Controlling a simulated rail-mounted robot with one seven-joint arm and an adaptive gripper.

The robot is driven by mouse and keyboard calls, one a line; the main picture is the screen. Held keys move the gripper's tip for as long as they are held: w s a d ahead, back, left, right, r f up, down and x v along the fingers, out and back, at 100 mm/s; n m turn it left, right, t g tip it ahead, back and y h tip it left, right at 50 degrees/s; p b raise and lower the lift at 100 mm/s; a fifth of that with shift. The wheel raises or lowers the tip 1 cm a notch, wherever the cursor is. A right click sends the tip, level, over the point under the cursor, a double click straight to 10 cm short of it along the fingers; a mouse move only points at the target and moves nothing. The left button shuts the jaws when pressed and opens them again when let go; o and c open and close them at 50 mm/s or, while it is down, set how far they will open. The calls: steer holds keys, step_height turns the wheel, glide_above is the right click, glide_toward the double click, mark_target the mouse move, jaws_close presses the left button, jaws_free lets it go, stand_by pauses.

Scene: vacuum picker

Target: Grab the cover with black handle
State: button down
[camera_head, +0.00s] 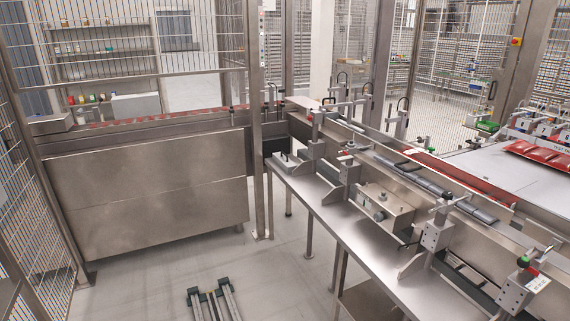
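A metal box-like cover (388,203) sits on the near side of the conveyor, above the steel table. A small dark piece shows near its lower right edge; I cannot tell whether it is a handle. Small black loop handles (404,103) stand at the far end of the conveyor line, among upright metal brackets. I cannot tell for sure which part is the cover with the black handle. My gripper does not show in this view.
A steel table (325,208) runs along the conveyor (440,190). A large steel cabinet (150,195) stands at left. Wire fencing (200,50) and a post (256,130) stand behind. Two parallel rails (228,298) lie low at the bottom. The grey floor between is clear.

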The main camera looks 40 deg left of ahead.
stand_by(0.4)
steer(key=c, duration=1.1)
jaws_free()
